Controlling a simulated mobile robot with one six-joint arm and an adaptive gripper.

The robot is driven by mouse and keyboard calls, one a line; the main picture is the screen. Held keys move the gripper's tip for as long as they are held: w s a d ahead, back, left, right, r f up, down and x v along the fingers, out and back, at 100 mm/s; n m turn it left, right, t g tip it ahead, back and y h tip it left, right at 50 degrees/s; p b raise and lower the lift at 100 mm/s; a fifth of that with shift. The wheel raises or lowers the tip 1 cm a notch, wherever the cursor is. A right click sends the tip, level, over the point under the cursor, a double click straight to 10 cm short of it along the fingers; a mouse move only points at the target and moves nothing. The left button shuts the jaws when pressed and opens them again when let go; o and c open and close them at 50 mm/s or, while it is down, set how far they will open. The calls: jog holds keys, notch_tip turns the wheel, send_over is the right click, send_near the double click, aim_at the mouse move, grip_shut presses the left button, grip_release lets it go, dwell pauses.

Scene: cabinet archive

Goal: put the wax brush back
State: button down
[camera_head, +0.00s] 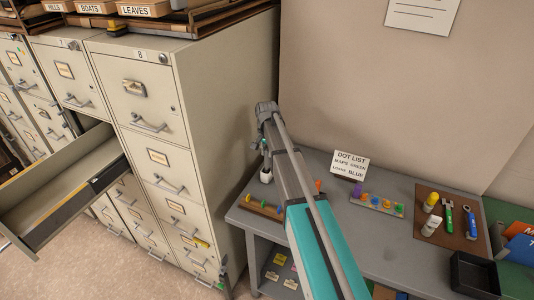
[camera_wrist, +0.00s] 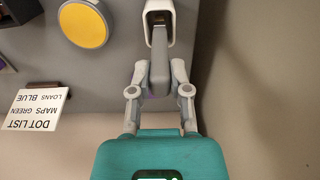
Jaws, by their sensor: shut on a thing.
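My gripper (camera_wrist: 158,82) is shut on a grey, narrow piece with a whitish, hollow-looking end (camera_wrist: 160,22), brown inside. I take it for the wax brush, though its bristles cannot be made out. In the head view my gripper (camera_head: 265,155) is small, past the arm over the back-left of the grey table (camera_head: 385,245), by the cabinet side. A small white piece (camera_head: 266,177) shows just below it. On the right, a brown mat (camera_head: 433,243) holds a yellow-topped bottle (camera_head: 432,200), a green-handled tool (camera_head: 448,218) and a blue one (camera_head: 468,222).
A filing cabinet (camera_head: 185,80) stands left, with an open drawer (camera_head: 60,190) beyond. A DOT LIST card (camera_head: 350,165), a rack of coloured dots (camera_head: 377,204) and a black tray (camera_head: 475,276) are on the table. A round yellow thing (camera_wrist: 84,26) shows in the wrist view.

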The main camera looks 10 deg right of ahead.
jog(key=shift+f, duration=0.25)
jog(key=c, duration=0.6)
grip_release()
jog(key=shift+r, duration=0.15)
notch_tip(320, 180, up, 14)
jog(key=p, duration=1.3)
jog(key=shift+s+f, duration=0.15)
jog(key=shift+f, duration=0.1)
jog(key=s+n, duration=0.2)
jog(key=s, duration=0.7)
jog(key=s+n, duration=0.2)
jog(key=s, duration=0.8)
jog(key=s+n, duration=0.3)
jog(key=s, duration=0.6)
jog(key=shift+s+d, duration=0.1)
jog(key=shift+s, duration=0.3)
